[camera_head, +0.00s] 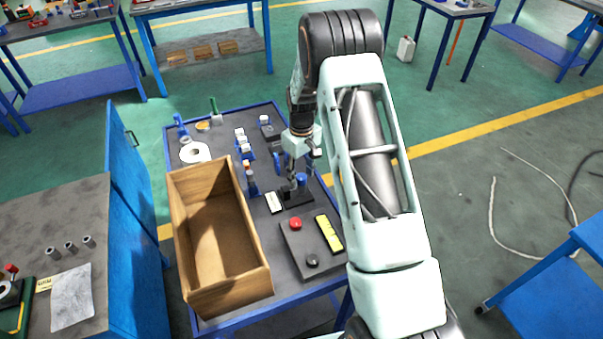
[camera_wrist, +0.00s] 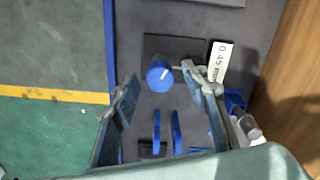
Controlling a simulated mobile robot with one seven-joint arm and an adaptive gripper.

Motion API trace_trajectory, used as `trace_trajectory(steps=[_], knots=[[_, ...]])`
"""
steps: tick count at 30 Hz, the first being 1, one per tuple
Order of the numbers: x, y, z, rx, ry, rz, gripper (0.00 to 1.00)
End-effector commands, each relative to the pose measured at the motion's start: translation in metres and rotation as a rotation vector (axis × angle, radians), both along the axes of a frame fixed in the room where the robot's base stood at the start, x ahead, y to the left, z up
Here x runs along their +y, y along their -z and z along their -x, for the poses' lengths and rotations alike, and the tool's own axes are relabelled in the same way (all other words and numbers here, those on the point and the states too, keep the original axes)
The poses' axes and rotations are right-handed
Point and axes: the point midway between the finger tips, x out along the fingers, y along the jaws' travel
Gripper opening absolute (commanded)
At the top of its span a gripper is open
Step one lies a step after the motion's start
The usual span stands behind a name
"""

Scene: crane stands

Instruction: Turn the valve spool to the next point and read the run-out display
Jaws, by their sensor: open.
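A blue round knob-like part with a white index mark (camera_wrist: 159,74), which I take to be the valve spool's end, sits on a dark base (camera_wrist: 160,47). It also shows in the head view (camera_head: 301,179). My gripper (camera_wrist: 160,80) is open above it, one finger on each side, with visible gaps; the height between them is unclear.
Two thin blue uprights (camera_wrist: 166,132) stand between my fingers. A wooden box (camera_head: 183,240) fills the bench's left side. A panel with a red button (camera_head: 295,223) lies in front of the spool. Small parts and a white roll (camera_head: 195,152) stand at the back.

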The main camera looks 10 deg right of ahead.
Motion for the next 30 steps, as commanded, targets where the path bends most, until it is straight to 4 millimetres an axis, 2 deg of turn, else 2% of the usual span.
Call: trace_trajectory(steps=[10, 21, 30], knots=[[0.0, 0.0036, 0.0, 0.0, 0.0, 0.0, 0.4], [-0.0001, 0.0033, 0.0001, 0.0, 0.0, 0.0, 0.0], [0.0001, 0.0043, -0.0002, -0.001, 0.039, 0.001, 0.0]])
